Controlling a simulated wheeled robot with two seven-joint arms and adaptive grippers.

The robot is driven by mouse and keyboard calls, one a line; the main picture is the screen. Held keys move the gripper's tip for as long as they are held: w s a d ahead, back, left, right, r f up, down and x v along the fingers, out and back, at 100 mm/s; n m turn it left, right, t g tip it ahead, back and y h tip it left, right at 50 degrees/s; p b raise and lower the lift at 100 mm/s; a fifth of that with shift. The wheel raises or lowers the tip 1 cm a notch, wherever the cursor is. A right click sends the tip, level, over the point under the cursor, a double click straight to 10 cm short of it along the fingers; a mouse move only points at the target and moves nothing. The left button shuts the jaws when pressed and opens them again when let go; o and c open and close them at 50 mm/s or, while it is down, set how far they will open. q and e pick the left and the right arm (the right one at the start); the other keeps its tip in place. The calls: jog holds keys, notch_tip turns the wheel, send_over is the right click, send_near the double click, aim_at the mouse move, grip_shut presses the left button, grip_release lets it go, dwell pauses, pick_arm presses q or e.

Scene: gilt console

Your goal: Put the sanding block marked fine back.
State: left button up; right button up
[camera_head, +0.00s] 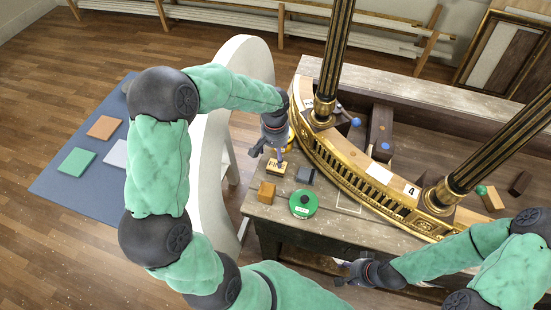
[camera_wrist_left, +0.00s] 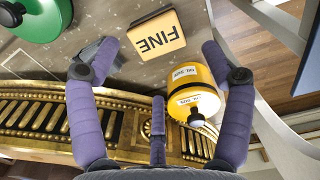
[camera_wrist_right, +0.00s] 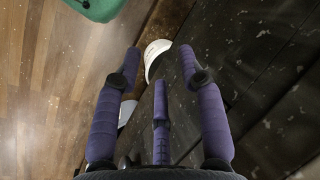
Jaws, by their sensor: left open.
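The yellow sanding block marked FINE (camera_head: 276,167) lies on the bench near its left end. It also shows in the left wrist view (camera_wrist_left: 157,42), lettering up, beyond and between my fingertips. My left gripper (camera_head: 269,150) is open and empty just above and beside the block in the head view; its fingers (camera_wrist_left: 160,58) stand on either side without visible contact. My right gripper (camera_head: 344,273) is low at the bench's front edge; in the right wrist view its fingers (camera_wrist_right: 158,58) are apart with nothing between them.
A grey block (camera_head: 305,175), an orange-tan block (camera_head: 266,193) and a green tin (camera_head: 303,206) are near the sanding block. The curved gilt console (camera_head: 355,180) with columns lies behind. A blue mat (camera_head: 62,187) is on the floor.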

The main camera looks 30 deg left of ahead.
pick_arm(q)
jog(key=shift+r, duration=2)
